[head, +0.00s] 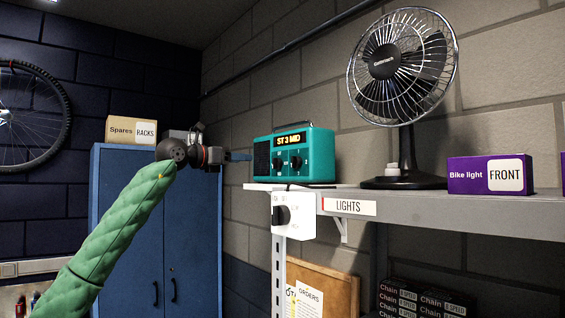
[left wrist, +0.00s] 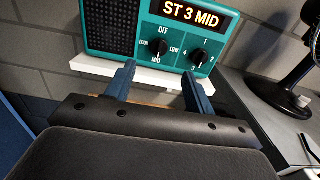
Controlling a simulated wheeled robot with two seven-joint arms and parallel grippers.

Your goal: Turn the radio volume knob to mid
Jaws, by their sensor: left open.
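The teal radio (head: 318,150) stands on the shelf, its lit display (head: 290,140) reading "ST 3 MID". In the left wrist view the volume knob (left wrist: 158,48) is the left black knob, ringed by OFF, LOUD, LOW and MID; its pointer is too small to read surely. The station knob (left wrist: 201,57), ringed by numbers, is to its right. My left gripper (head: 240,156) is left of the radio in the head view. In its wrist view the open blue fingers (left wrist: 158,80) point at the radio, below and apart from the volume knob, with nothing between them. My right gripper is not in view.
A fan (head: 405,180) stands right of the radio on the grey shelf (head: 450,211), with a purple bike light box (head: 475,176) further right. A white switch box with a black knob (head: 282,216) hangs below the shelf's left end. A blue cabinet (head: 120,230) stands at left.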

